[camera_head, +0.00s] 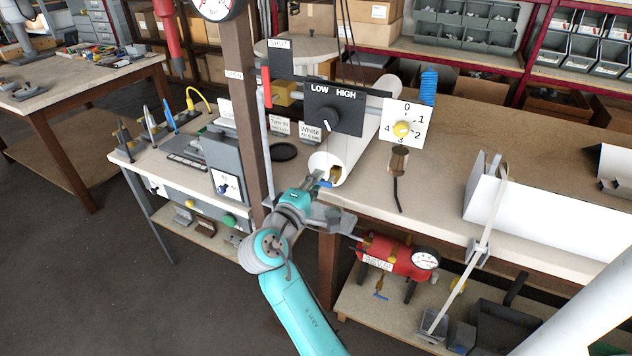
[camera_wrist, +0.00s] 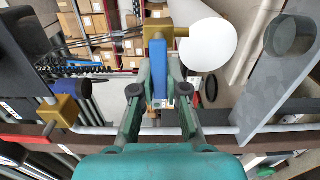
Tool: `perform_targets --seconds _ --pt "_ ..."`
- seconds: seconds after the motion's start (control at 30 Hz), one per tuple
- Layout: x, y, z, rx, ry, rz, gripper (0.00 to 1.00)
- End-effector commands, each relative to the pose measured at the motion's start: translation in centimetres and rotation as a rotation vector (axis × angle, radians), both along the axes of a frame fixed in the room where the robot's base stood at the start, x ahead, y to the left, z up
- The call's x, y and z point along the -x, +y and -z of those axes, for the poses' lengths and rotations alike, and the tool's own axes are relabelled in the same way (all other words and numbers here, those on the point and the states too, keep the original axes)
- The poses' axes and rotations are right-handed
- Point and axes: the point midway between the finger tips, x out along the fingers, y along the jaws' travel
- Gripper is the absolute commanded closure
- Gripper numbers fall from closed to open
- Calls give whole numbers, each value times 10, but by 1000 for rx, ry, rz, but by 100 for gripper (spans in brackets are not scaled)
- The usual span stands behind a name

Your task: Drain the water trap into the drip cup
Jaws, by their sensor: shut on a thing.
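My gripper (camera_head: 322,190) is shut on a narrow blue lever (camera_wrist: 160,65), which stands upright between its fingers in the wrist view. A brass fitting (camera_wrist: 178,31) adjoins the lever's upper end. In the head view, the blue lever (camera_head: 325,183) shows by the brass piece (camera_head: 336,173) at the lower end of a long white cylinder (camera_head: 355,132). A white disc (camera_wrist: 208,45) sits right of the fitting in the wrist view. I cannot tell for sure which part is the water trap, or pick out the drip cup.
A brown post (camera_head: 249,110) and a thin grey pipe (camera_head: 265,140) stand close left of my gripper. A LOW/HIGH panel (camera_head: 335,108) and a numbered dial (camera_head: 404,126) hang above the bench. A red tank (camera_head: 395,258) with a gauge sits below.

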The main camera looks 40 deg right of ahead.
Motion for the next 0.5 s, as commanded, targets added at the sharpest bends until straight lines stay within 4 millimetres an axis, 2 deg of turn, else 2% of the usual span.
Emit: perform_targets --seconds 0.37,0.4,0.47,0.5 --pt "1 0 1 -2 0 2 100" --pt "1 0 1 -2 0 2 77" --pt "1 0 1 -2 0 2 62" --pt "1 0 1 -2 0 2 60"
